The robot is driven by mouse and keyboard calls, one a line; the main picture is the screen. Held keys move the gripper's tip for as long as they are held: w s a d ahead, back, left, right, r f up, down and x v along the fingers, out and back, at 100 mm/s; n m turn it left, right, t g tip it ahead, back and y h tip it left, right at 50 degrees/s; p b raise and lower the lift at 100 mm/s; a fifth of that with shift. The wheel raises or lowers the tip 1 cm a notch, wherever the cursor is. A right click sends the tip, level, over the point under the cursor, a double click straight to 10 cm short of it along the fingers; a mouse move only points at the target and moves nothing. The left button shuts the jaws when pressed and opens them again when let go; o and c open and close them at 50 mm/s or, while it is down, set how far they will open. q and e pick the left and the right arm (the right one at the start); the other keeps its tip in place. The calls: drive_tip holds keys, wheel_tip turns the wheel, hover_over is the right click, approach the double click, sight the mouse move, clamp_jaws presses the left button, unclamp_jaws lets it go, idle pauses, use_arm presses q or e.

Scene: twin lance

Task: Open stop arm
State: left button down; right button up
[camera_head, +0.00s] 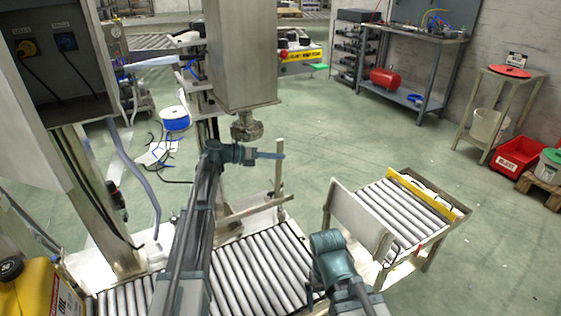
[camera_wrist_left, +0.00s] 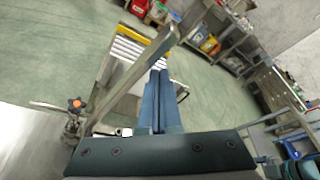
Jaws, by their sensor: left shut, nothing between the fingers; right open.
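My left gripper (camera_head: 270,155) is shut and empty, its blue fingers pointing right near the top of an upright grey bar. This bar rises from a low horizontal beam, which I take as the stop arm (camera_head: 248,211), lying across the roller conveyor. In the left wrist view, the shut fingers (camera_wrist_left: 158,95) point forward, and a pale bar (camera_wrist_left: 135,75) runs diagonally just left of them. I cannot tell whether they touch. My right gripper (camera_head: 314,291) is low over the conveyor, mostly hidden by its own teal wrist.
The roller conveyor (camera_head: 245,275) runs along the bottom. A separate roller table (camera_head: 405,215) with a yellow edge and an upright plate (camera_head: 357,220) stands at right. A steel column (camera_head: 240,55) with a valve (camera_head: 246,127) hangs above my left gripper. Open floor lies beyond.

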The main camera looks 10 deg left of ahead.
use_arm(q)
drive_tip(key=shift+w+a+r, duration=0.1)
drive_tip(key=shift+w+a, duration=0.15)
drive_tip(key=shift+w, duration=0.05)
idle(0.4)
drive_tip(key=s+d, duration=0.2)
drive_tip(key=s, duration=0.2)
drive_tip(key=s+a, duration=0.2)
drive_tip(key=a, duration=0.7)
drive_tip(key=shift+a, duration=0.25)
